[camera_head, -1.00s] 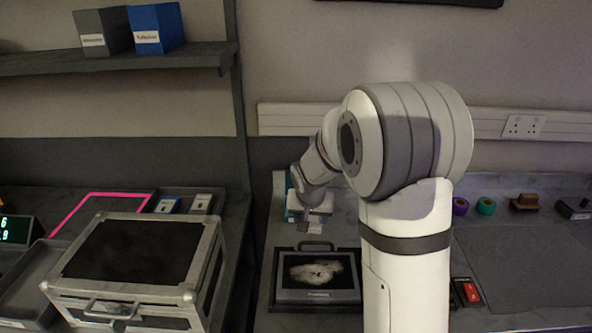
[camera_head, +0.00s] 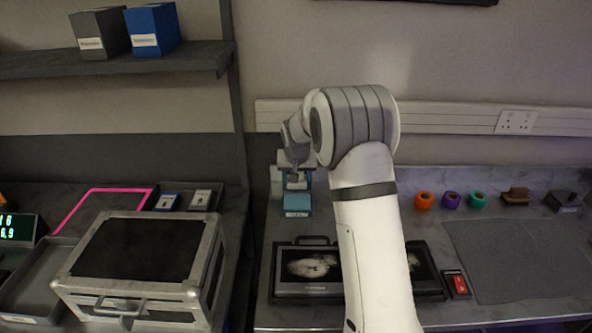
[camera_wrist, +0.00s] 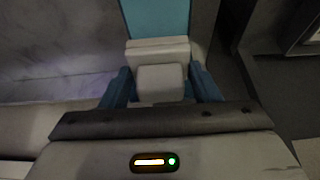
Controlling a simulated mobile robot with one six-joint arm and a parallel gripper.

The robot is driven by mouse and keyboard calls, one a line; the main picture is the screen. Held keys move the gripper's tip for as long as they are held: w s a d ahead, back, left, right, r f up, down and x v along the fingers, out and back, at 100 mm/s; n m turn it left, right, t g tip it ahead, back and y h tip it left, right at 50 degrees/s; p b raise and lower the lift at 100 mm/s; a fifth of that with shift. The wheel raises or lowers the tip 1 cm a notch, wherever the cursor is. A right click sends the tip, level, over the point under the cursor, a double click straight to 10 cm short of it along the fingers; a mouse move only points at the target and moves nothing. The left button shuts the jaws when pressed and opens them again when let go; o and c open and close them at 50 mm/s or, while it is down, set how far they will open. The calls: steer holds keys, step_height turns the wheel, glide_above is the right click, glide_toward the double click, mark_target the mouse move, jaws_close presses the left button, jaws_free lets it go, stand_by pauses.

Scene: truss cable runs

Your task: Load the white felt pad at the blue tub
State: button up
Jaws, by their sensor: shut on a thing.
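My gripper (camera_head: 297,184) is at the back left of the right-hand bench, pointing down. In the wrist view its two blue fingers (camera_wrist: 161,88) are shut on a small white block-like thing, which looks like the white felt pad (camera_wrist: 160,79). A light blue surface, likely the blue tub (camera_wrist: 156,17), lies just beyond the pad. In the head view the tub (camera_head: 297,201) is directly below my gripper, with a pale label at its front. I cannot tell whether the pad touches the tub.
Dark cases with pale pictures (camera_head: 312,287) lie in front of the tub, partly behind my arm. Coloured rolls (camera_head: 451,200) stand at the back right, beside a grey mat (camera_head: 520,260). A metal-edged case (camera_head: 140,262) stands on the left bench.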

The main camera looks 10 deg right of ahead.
mark_target(297, 187)
steer(key=shift+w+f+b, duration=0.1)
steer(key=shift+f+b, duration=1.4)
steer(key=shift+f, duration=1.5)
steer(key=shift+f+b, duration=0.6)
steer(key=shift+b, duration=0.05)
stand_by(0.4)
steer(key=shift+r, duration=0.15)
steer(key=shift+r+p, duration=1.65)
steer(key=shift+r, duration=1.85)
steer(key=shift+f, duration=0.1)
